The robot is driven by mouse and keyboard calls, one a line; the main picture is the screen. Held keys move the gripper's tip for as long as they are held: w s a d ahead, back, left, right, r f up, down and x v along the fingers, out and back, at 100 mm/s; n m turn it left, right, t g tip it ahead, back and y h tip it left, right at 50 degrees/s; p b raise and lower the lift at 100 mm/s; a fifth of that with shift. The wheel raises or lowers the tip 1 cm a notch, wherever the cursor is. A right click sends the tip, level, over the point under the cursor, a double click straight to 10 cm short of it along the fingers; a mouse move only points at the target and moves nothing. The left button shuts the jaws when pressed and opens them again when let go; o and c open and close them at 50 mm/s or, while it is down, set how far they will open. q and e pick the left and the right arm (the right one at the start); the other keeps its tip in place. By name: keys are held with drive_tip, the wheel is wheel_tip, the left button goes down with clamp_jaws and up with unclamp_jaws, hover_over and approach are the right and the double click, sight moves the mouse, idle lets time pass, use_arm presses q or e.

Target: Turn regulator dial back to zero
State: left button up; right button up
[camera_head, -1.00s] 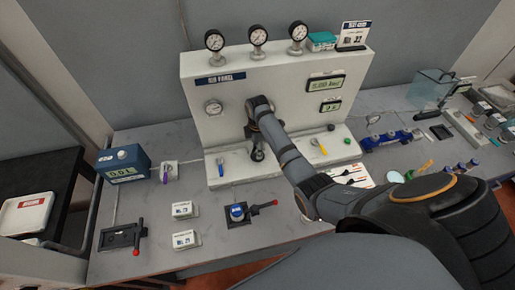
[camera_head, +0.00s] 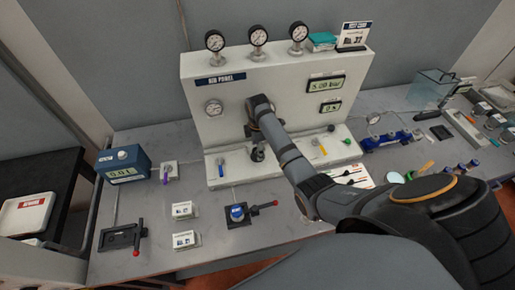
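The white air panel (camera_head: 225,135) stands at the back of the bench. My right arm reaches across from the right, and its gripper (camera_head: 257,154) points down at the panel's lower middle. The regulator dial is not clearly visible; my wrist and gripper cover that part of the panel. Whether the fingers are shut on anything cannot be made out. The upper digital display (camera_head: 325,87) seems to read about 5.00 bar; the lower display (camera_head: 331,107) is too small to read surely. My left gripper is out of view.
Three round gauges (camera_head: 258,36) stand on top of the panel. Blue (camera_head: 221,167) and yellow (camera_head: 320,146) valve levers flank my gripper. A blue box (camera_head: 123,162), a red-handled device (camera_head: 238,213) and small white blocks (camera_head: 183,209) occupy the left bench. Blue fittings (camera_head: 390,140) lie right.

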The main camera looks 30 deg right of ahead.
wheel_tip(320, 180, up, 12)
drive_tip(key=shift+f, duration=0.25)
idle(0.4)
